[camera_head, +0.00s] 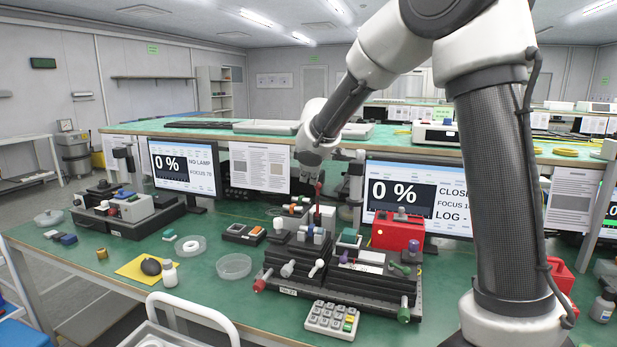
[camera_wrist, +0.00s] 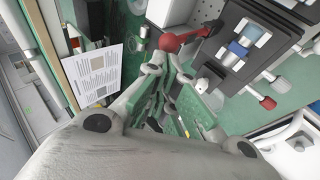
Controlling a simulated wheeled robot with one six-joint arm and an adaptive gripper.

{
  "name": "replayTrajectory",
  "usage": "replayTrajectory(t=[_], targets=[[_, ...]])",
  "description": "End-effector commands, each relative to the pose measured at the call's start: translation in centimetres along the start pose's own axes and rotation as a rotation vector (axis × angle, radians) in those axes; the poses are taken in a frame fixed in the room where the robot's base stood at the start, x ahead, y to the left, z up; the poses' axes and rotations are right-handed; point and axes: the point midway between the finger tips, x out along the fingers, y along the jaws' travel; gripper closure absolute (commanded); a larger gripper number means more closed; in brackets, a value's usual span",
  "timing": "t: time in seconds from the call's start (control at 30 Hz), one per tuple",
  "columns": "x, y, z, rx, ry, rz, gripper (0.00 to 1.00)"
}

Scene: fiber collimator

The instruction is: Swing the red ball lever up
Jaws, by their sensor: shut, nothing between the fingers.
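The red ball lever (camera_wrist: 172,42) shows in the wrist view as a red ball with a red arm running right toward the dark fixture. My gripper (camera_wrist: 165,68) is shut and empty, with its fingertips just short of the ball in the picture. I cannot tell whether they touch it. In the head view my gripper (camera_head: 317,176) points down behind the black optical fixture (camera_head: 345,290). A thin red upright part (camera_head: 318,192) shows right below it, probably the lever. The fingertips are small and partly hidden there.
A monitor (camera_head: 415,195) reading 0 % and a red box (camera_head: 397,232) stand to the right of my gripper. A keypad (camera_head: 332,319) and a clear dish (camera_head: 234,266) lie in front. A second fixture (camera_head: 130,215) stands left. Some green tabletop is bare at the left.

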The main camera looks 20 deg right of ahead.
Motion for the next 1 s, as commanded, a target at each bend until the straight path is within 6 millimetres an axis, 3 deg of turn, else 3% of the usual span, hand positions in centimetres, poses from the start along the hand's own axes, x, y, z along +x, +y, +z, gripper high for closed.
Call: replayTrajectory(t=[0.27, 1.0], targets=[[1.3, 2.2, 0.4, 0.001, -0.001, 0.001, 1.00], [0.6, 0.8, 0.2, 0.000, 0.000, 0.001, 1.00]])
